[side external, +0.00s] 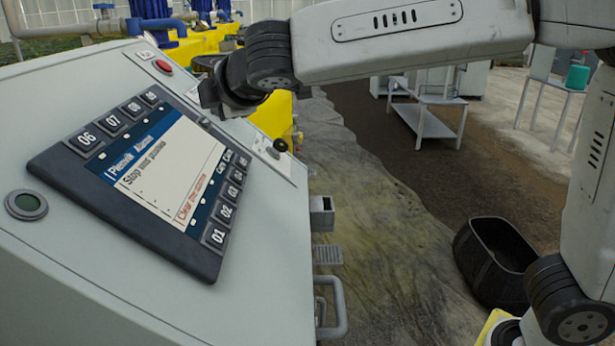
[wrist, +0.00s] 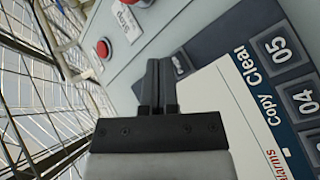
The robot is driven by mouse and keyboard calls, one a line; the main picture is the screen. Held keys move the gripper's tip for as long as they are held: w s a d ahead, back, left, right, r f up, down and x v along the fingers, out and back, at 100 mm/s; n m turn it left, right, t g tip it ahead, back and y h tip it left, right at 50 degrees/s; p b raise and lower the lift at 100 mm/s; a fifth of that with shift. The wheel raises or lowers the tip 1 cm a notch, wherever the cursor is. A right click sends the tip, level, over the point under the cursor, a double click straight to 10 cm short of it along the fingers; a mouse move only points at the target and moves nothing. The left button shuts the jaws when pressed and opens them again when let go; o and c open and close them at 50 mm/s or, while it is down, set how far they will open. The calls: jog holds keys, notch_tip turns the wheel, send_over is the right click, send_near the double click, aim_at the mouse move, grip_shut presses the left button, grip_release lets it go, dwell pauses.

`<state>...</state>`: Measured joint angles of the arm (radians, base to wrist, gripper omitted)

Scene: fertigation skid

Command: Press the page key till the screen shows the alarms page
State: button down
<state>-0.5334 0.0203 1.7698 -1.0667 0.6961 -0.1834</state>
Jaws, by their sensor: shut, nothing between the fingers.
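The dark-framed panel (side external: 50,165) is set in the sloping face of a grey cabinet. Its lit screen (side external: 160,175) has a blue header that appears to include "Alarms", with "Stop" in the text below. Keys 06 (side external: 86,139), 07 and others run along one side, and 01 (side external: 216,236), 02 and others along the other. I cannot tell which is the page key. The wrist view shows key 05 (wrist: 278,48) and key 04 (wrist: 303,100) beside "Clear" and "Copy". My gripper (wrist: 161,64) is shut and empty near the panel's corner, beside a partly hidden key (wrist: 181,63). Contact is unclear.
A red button (side external: 163,66) is on the cabinet above the panel. A black bin (side external: 485,265) stands on the floor. The air above the lower panel is clear.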

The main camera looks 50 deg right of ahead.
jog(key=s+d+r, duration=0.2)
jog(key=r, duration=0.1)
jog(key=shift+s+d+r, duration=0.1)
jog(key=shift+d+r, duration=0.05)
jog(key=shift+r, duration=0.15)
dwell(0.3)
dwell(0.6)
jog(key=d+f+m+g, duration=0.1)
jog(key=d+f, duration=0.5)
jog(key=f, duration=0.1)
jog(key=d+f+m+g, duration=0.1)
jog(key=d+f, duration=0.2)
jog(key=f, duration=0.1)
jog(key=shift+s+d+m+g+h, duration=0.2)
jog(key=shift+d+m+g+h, duration=0.1)
jog(key=shift+h, duration=0.1)
jog(key=s+d+f+m+g, duration=0.35)
jog(key=s+d+f, duration=0.25)
jog(key=d+f, duration=0.5)
jog(key=s+a+f+m+g+y, duration=0.2)
jog(key=s+a+f+m, duration=0.4)
jog(key=s+f+m, duration=0.3)
notch_tip(320, 180, down, 4)
jog(key=shift+s+r+g+y, duration=0.1)
jog(key=shift+s+g+y, duration=0.3)
jog(key=shift+s+g, duration=0.5)
jog(key=shift+a, duration=0.15)
